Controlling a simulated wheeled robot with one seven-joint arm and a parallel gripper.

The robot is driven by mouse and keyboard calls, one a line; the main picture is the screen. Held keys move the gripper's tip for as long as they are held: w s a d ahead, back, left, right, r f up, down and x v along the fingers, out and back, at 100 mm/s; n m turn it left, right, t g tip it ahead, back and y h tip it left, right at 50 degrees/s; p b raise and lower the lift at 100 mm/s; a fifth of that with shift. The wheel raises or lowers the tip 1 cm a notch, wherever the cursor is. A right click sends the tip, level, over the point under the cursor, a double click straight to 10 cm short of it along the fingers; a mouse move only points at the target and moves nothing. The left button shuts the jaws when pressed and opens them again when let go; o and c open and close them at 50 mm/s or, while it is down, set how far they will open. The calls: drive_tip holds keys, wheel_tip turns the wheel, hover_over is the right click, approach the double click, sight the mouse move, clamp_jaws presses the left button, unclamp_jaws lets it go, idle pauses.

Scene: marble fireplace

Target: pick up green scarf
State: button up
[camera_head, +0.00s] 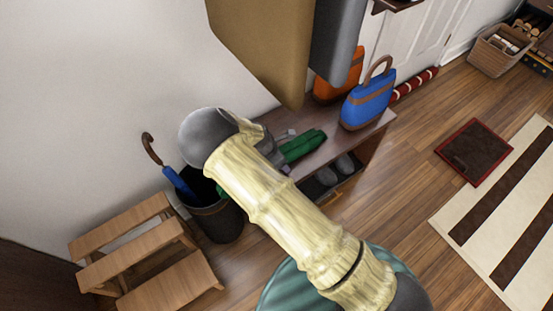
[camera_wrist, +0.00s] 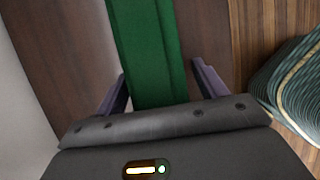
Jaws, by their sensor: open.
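The green scarf (camera_head: 303,146) lies folded on top of a brown wooden bench (camera_head: 334,143) in the head view, partly hidden by my arm. In the wrist view the scarf (camera_wrist: 147,50) is a long green strip on the dark wood, running down between the two fingers. My gripper (camera_wrist: 162,82) is open, with one purple finger on each side of the scarf. I cannot tell how far above the bench top the fingertips are. In the head view my gripper is mostly hidden behind my arm.
A blue handbag (camera_head: 368,102) and an orange bag (camera_head: 338,86) stand at the bench's far end. Shoes (camera_head: 328,176) sit on its lower shelf. A dark bin (camera_head: 219,218) with a blue umbrella (camera_head: 178,182) and a wooden step stool (camera_head: 140,262) stand at left. Floor at right is mostly free.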

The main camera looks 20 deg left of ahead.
sight(284, 154)
drive_tip(key=c, duration=1.1)
drive_tip(key=shift+r, duration=0.1)
drive_tip(key=shift+c, duration=0.2)
drive_tip(key=shift+s+d+r+p, duration=0.15)
drive_tip(key=shift+r+p, duration=0.25)
drive_tip(key=shift+r, duration=0.15)
drive_tip(key=r+p, duration=0.1)
drive_tip(key=r, duration=0.5)
drive_tip(key=shift+s+d+r+p, duration=0.1)
drive_tip(key=shift+s+d+p, duration=0.1)
drive_tip(key=shift+p, duration=0.2)
drive_tip(key=s+d+p, duration=0.1)
drive_tip(key=s+d, duration=1.1)
drive_tip(key=d, duration=0.2)
drive_tip(key=shift+s+d+f+p, duration=0.2)
drive_tip(key=shift+d+f+p, duration=0.05)
drive_tip(key=shift+p, duration=0.1)
